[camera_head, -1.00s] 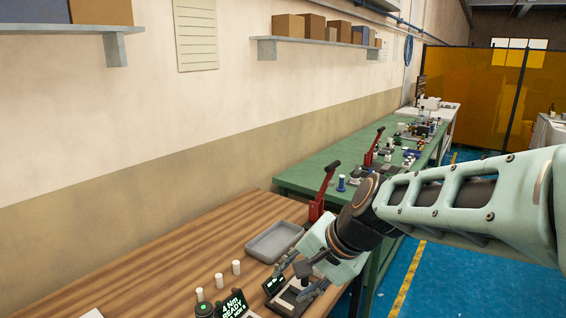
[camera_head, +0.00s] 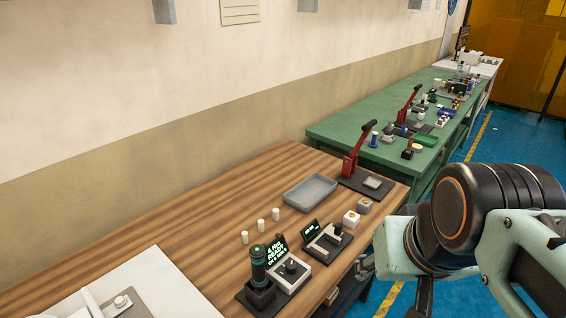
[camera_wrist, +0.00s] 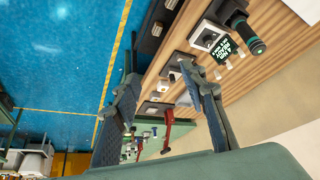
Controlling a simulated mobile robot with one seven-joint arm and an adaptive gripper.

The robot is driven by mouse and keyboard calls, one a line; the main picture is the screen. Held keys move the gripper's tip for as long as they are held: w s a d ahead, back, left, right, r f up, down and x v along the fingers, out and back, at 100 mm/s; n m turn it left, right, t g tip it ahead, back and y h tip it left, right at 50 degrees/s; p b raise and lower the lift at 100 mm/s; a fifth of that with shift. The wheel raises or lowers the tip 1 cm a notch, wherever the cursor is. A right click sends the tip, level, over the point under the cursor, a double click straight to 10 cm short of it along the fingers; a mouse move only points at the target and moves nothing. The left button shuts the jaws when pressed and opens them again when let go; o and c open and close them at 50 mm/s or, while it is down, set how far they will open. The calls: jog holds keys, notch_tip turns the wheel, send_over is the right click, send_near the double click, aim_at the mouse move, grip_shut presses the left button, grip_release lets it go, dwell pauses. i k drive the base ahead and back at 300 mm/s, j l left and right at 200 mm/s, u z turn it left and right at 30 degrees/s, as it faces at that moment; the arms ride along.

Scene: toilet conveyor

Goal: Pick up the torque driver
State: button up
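The torque driver (camera_head: 258,268) is a dark cylinder with a green ring, upright in a black holder at the front of the wooden bench. A display unit reading "4 Nm READY" (camera_head: 287,264) stands just right of it. In the wrist view the driver (camera_wrist: 247,36) lies at the upper right, beyond and apart from the fingers. My gripper (camera_wrist: 165,92) is open, with nothing between its spread blue-grey fingers. In the head view it is mostly hidden behind my arm, beside the bench's right front edge.
Several white pegs (camera_head: 261,225) stand behind the driver. A white panel (camera_head: 150,285) lies to its left. Blue floor is clear at right.

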aim_at(259, 281)
jog(key=u, duration=2.6)
jog(key=z, duration=0.6)
jog(key=k+l+u, duration=0.1)
jog(key=k+l+z, duration=0.15)
jog(key=l, duration=0.15)
jog(key=z, duration=0.65)
